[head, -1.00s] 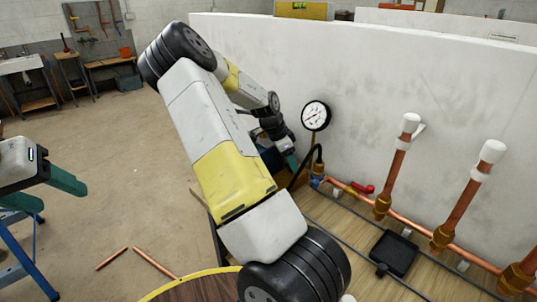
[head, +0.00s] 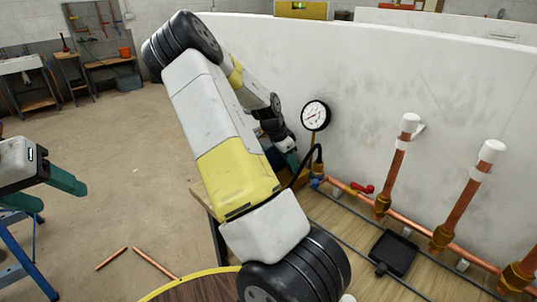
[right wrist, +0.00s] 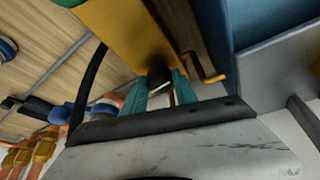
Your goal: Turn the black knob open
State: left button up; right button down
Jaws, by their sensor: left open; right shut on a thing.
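The black knob (right wrist: 159,75) shows in the right wrist view, on a yellow-orange panel (right wrist: 115,28). My right gripper (right wrist: 159,82) has its teal fingers on either side of the knob, shut on it. How far the knob is turned cannot be told. In the head view the right gripper (head: 292,161) is mostly hidden by its own arm, near the wall below the gauge, and the knob is hidden there. My left gripper (head: 60,196) is open and empty at the left, over the floor.
A round gauge (head: 315,115) stands by the white wall (head: 430,75). A black hose (head: 317,153), copper pipes (head: 397,165) and a red-handled valve (head: 362,188) are to the right. A black tray (head: 393,253) lies on the boards. Two copper pieces (head: 154,263) lie on the floor.

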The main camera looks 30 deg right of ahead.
jog(key=n+t, duration=0.1)
jog(key=n, duration=0.3)
jog(key=shift+s+t, duration=0.15)
jog(key=shift+t, duration=0.25)
jog(key=n, duration=0.2)
jog(key=n+t, duration=0.1)
jog(key=n, duration=0.1)
jog(key=shift+s+d+y, duration=0.15)
jog(key=shift+s+y, duration=0.05)
jog(key=shift+y, duration=0.2)
jog(key=n+t, duration=0.1)
jog(key=n, duration=0.1)
jog(key=n+y, duration=0.1)
jog(key=n, duration=0.2)
jog(key=shift+s+d+t, duration=0.15)
jog(key=shift+d+t, duration=0.05)
jog(key=shift+t, duration=0.2)
jog(key=shift+n+y, duration=0.7)
jog(key=shift+n, duration=1.2)
jog(key=c, duration=1)
grip_release()
jog(key=shift+o, duration=0.2)
